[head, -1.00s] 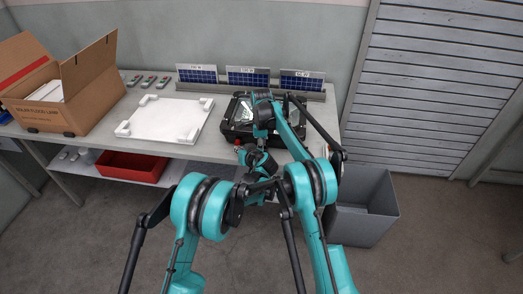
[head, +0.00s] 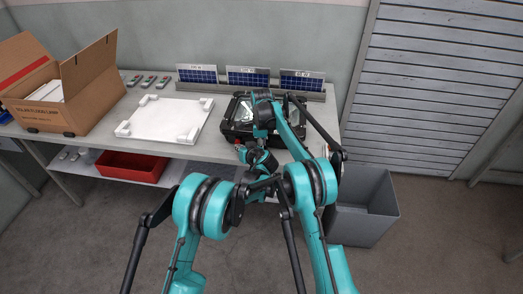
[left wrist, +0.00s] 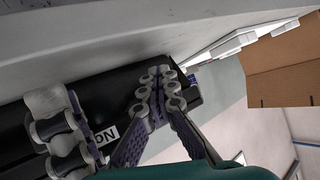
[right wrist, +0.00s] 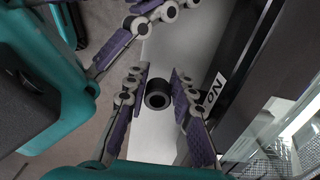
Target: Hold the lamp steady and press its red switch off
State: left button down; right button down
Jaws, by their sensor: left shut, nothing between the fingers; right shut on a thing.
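The black lamp (head: 240,109) lies on the table under my right arm in the head view. Its black side with a white ON label shows in the left wrist view (left wrist: 104,134) and the right wrist view (right wrist: 213,89). My left gripper (left wrist: 157,88) is shut and empty, its fingertips at that black side beside the label. I cannot tell whether they touch it. It also shows in the right wrist view (right wrist: 148,18). My right gripper (right wrist: 158,88) is closed around a black round part (right wrist: 158,95), apparently the lamp's.
A white padded board (head: 165,118) and an open cardboard box (head: 62,95) stand left on the table. Several small solar panels (head: 247,77) line the back. A grey bin (head: 362,205) stands right of the table. A red tray (head: 130,166) is on the lower shelf.

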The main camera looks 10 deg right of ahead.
dwell(0.3)
pick_arm(q)
jog(key=shift+s+a, duration=0.25)
jog(key=shift+s, duration=0.45)
jog(key=s, duration=0.2)
jog(key=s+a, duration=0.1)
jog(key=s, duration=0.2)
jog(key=shift+s+a, duration=0.3)
jog(key=shift+s, duration=0.1)
pick_arm(e)
jog(key=c, duration=1.2)
grip_release()
